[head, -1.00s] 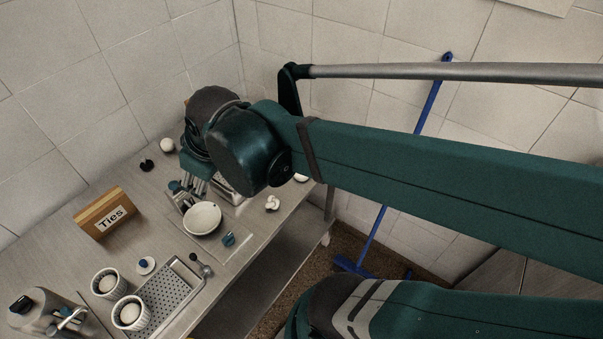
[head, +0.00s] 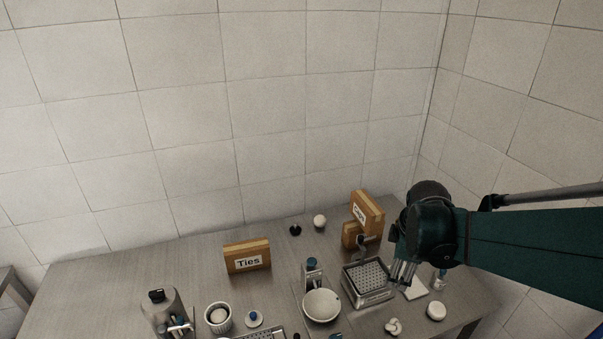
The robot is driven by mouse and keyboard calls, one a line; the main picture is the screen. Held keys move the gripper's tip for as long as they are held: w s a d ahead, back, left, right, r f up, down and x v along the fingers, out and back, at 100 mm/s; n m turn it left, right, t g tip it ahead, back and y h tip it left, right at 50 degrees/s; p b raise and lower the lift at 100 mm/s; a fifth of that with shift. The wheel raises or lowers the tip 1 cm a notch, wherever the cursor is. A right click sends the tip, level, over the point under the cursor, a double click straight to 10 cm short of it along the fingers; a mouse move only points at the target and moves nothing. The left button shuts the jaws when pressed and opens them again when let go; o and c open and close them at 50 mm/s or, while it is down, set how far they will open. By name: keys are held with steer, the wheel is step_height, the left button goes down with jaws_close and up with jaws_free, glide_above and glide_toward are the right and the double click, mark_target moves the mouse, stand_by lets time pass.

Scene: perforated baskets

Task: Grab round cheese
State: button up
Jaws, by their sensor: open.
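A pale, round, flat-topped piece (head: 436,311) that looks like the round cheese lies near the front right edge of the table. A white ball (head: 320,221) sits at the back, and another pale ball (head: 219,315) sits in a ribbed white cup; I cannot tell for sure which is called the cheese. My gripper (head: 402,283) is open, pointing down beside the right side of a perforated metal basket (head: 368,296). It is up and left of the pale round piece and apart from it.
A white bowl (head: 321,306) stands left of the basket. A "Ties" box (head: 247,256) and stacked cardboard boxes (head: 367,212) stand at the back. A white knotted piece (head: 393,326) and a white flat piece (head: 416,288) lie near the gripper. The table's left part is mostly clear.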

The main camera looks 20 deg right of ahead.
mark_target(438, 308)
steer(key=s+d+f+n, duration=0.2)
steer(key=d+f, duration=0.1)
steer(key=d, duration=0.1)
steer(key=s+d+f+n+g, duration=0.1)
steer(key=s+d+f+n, duration=0.1)
steer(key=d, duration=0.3)
steer(key=s+d+f+n+g+y+p, duration=0.1)
steer(key=s+d+f+n, duration=0.1)
steer(key=d+f, duration=0.2)
steer(key=shift+s+d+f, duration=0.15)
steer(key=shift+d, duration=0.35)
steer(key=shift+s+d+f, duration=0.25)
steer(key=shift+f, duration=0.1)
steer(key=shift+f, duration=1.2)
steer(key=shift+f, duration=0.1)
steer(key=shift+f+b, duration=0.4)
steer(key=shift+f, duration=2.1)
steer(key=c, duration=1)
